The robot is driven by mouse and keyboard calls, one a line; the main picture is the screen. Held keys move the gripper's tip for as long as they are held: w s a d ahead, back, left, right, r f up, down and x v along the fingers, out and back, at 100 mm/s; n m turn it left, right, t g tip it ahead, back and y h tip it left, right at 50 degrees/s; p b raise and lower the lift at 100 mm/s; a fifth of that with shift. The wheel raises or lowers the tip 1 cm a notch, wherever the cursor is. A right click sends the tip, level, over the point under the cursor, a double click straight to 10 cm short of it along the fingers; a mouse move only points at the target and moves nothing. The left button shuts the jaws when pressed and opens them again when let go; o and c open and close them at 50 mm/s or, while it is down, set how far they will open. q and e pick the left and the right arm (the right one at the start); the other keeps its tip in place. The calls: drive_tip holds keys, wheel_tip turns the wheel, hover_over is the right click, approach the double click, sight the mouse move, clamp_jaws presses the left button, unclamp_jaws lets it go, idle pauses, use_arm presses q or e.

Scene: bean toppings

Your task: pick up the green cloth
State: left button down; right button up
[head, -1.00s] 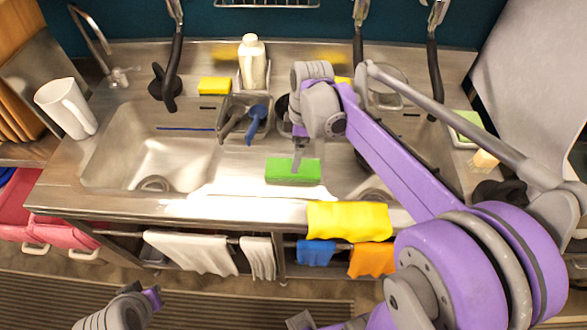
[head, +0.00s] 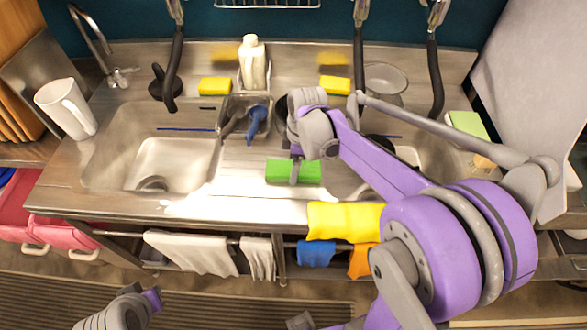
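A bright green rectangular cloth (head: 309,170) lies flat on the steel divider between the two sinks. A grey finger overlaps the cloth in the view. I cannot tell whether it touches the cloth or whether the gripper is open or shut. The cloth lies flat, not lifted. Part of my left arm, with its gripper end (head: 152,298), shows low at the bottom left, far from the cloth; its finger state is unclear.
A caddy (head: 233,128) with brushes and a white bottle (head: 252,62) stand behind the cloth. Yellow sponges (head: 214,86) lie at the back. A yellow cloth (head: 343,220) and other cloths hang at the front. The left sink (head: 140,165) is empty; a white pitcher (head: 66,107) stands left.

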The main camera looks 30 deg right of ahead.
drive_tip(key=c, duration=0.4)
drive_tip(key=shift+r, duration=0.1)
drive_tip(key=shift+c, duration=0.2)
wheel_tip(320, 180, up, 10)
drive_tip(key=o, duration=0.6)
drive_tip(key=c, duration=0.4)
drive_tip(key=shift+s, duration=0.1)
